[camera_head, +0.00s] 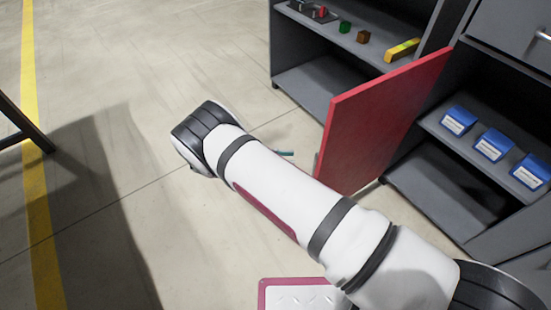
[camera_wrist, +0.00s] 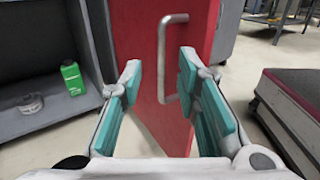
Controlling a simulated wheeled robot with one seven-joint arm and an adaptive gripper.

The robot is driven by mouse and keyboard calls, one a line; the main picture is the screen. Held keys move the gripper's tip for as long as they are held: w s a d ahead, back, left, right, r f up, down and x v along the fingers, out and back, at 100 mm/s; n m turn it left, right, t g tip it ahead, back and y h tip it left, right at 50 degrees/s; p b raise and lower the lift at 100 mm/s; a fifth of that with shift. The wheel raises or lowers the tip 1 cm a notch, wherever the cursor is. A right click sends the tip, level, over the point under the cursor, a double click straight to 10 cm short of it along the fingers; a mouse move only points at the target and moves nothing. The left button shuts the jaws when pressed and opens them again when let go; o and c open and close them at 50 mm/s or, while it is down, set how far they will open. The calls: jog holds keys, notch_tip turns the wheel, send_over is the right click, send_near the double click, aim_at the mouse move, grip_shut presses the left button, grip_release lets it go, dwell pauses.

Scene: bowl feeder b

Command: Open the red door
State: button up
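The red door (camera_head: 380,120) stands swung out from the grey cabinet in the head view, with shelves exposed on both sides of it. In the wrist view, the red door (camera_wrist: 150,115) fills the middle, with a silver bar handle (camera_wrist: 163,50) on its face. My gripper (camera_wrist: 160,66) is open, its teal-padded fingers spread to either side of the handle in the picture. The fingers look empty; whether they touch the door or handle cannot be told. In the head view my arm hides most of the gripper; only a teal bit shows.
Blue boxes (camera_head: 492,145) sit on the shelf right of the door. Small coloured items, including a yellow one (camera_head: 402,49), lie on the upper left shelf. A green bottle (camera_wrist: 72,78) and a round clear item (camera_wrist: 30,103) stand on a lower shelf.

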jog(key=shift+a, duration=1.5)
jog(key=shift+s, duration=0.1)
